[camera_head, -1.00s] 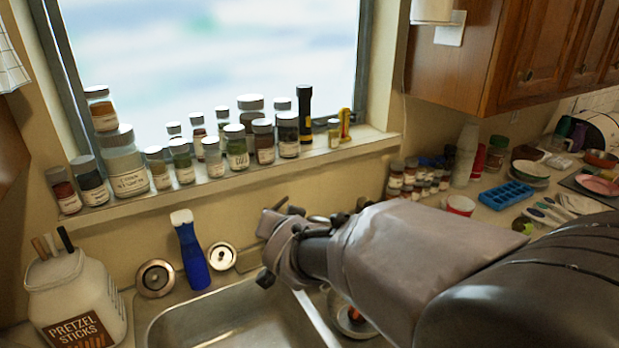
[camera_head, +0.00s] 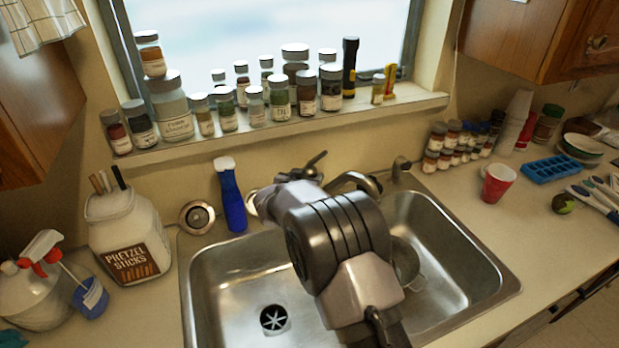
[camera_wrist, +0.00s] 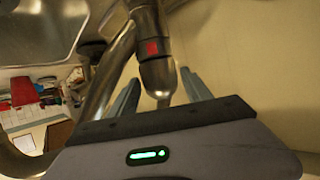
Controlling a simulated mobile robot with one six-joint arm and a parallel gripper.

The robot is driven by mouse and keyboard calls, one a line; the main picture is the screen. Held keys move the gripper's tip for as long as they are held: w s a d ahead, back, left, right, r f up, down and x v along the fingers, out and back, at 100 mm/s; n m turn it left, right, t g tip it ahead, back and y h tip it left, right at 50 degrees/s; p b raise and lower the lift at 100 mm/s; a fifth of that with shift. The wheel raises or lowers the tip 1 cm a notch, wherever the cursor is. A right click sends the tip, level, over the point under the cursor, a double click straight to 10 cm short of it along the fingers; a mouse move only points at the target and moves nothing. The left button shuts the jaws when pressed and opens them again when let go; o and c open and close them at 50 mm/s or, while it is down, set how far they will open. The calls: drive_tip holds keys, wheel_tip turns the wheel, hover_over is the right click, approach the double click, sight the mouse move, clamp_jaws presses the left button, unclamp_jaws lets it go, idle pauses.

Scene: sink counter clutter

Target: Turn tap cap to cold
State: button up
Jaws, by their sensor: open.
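The metal tap stands behind the sink. In the head view its curved spout (camera_head: 355,179) and a dark lever (camera_head: 317,158) show above my arm, which hides much of the rest. In the wrist view the tap body (camera_wrist: 157,75) has a red mark (camera_wrist: 152,48) on its metal side, with the spout pipe (camera_wrist: 108,80) curving down to the left. My gripper (camera_wrist: 160,78) is open, with one finger on each side of the tap body. I cannot tell whether either finger touches it. The fingertips are hidden in the head view.
The double sink (camera_head: 230,285) lies below my arm. A blue bottle (camera_head: 232,200) stands left of the tap, near the pretzel jar (camera_head: 125,235). Jars line the windowsill (camera_head: 250,135). A red cup (camera_head: 497,183) and blue tray (camera_head: 552,168) stand at right.

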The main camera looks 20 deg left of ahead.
drive_tip(key=shift+x, duration=1.15)
drive_tip(key=c, duration=1.1)
drive_tip(key=n+y+b, duration=0.1)
drive_tip(key=b, duration=0.1)
drive_tip(key=n+y+b, duration=0.1)
drive_tip(key=b, duration=0.1)
drive_tip(key=shift+w+f+y, duration=0.1)
drive_tip(key=shift+f+y, duration=0.1)
drive_tip(key=shift+y, duration=0.1)
drive_tip(key=shift+r+n+y+b, duration=0.15)
drive_tip(key=shift+n+y+b, duration=0.3)
drive_tip(key=shift+b, duration=0.4)
drive_tip(key=shift+r, duration=0.15)
